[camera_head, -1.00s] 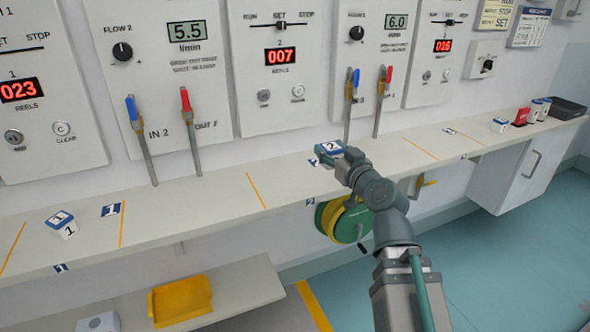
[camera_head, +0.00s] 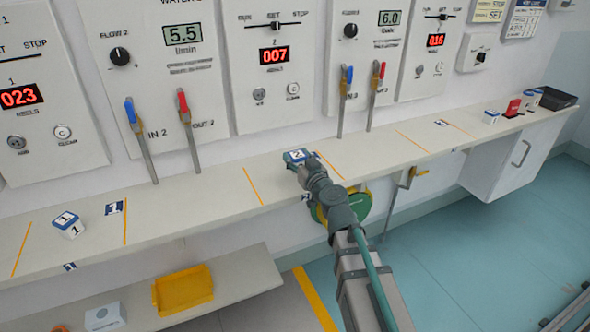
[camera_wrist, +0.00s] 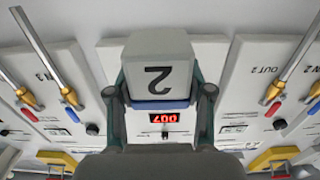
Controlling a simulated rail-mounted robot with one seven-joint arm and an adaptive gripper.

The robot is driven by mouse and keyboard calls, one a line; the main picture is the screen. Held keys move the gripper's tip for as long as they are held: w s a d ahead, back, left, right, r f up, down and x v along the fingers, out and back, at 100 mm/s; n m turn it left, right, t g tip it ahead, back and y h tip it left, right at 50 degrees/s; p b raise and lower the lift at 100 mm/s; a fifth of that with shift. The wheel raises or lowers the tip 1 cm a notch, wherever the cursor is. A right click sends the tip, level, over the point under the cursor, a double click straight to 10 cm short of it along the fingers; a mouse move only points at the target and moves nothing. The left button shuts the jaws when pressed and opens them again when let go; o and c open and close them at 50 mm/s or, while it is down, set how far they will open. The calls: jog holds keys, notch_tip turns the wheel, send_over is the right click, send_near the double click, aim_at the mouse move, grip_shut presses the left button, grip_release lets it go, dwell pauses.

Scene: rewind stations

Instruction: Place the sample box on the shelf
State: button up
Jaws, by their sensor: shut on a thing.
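A white sample box with a blue edge and a "2" on it (camera_head: 297,156) is held in my gripper (camera_head: 294,161). In the wrist view the box (camera_wrist: 158,72) sits between my two fingers (camera_wrist: 160,92), which press on its sides. In the head view the box appears over the long pale shelf (camera_head: 200,206), left of an orange line. I cannot tell whether it touches the shelf. Another white and blue box, marked "1" (camera_head: 68,224), stands on the shelf at the left.
Wall panels with blue and red levers (camera_head: 186,112) rise behind the shelf. A lower shelf (camera_head: 240,285) carries a yellow tray (camera_head: 183,290) and a white box (camera_head: 105,317). A green reel (camera_head: 352,207) hangs below. More boxes and a dark tray (camera_head: 557,98) stand far right.

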jog(key=f, duration=0.1)
jog(key=f+b, duration=0.1)
jog(key=f, duration=0.1)
jog(key=shift+w+a+f, duration=0.3)
jog(key=shift+a, duration=0.05)
jog(key=shift+f+b, duration=0.25)
jog(key=shift+b, duration=0.05)
jog(key=shift+f+b, duration=0.2)
jog(key=shift+b, duration=0.15)
jog(key=o, duration=1.2)
jog(key=shift+r, duration=0.1)
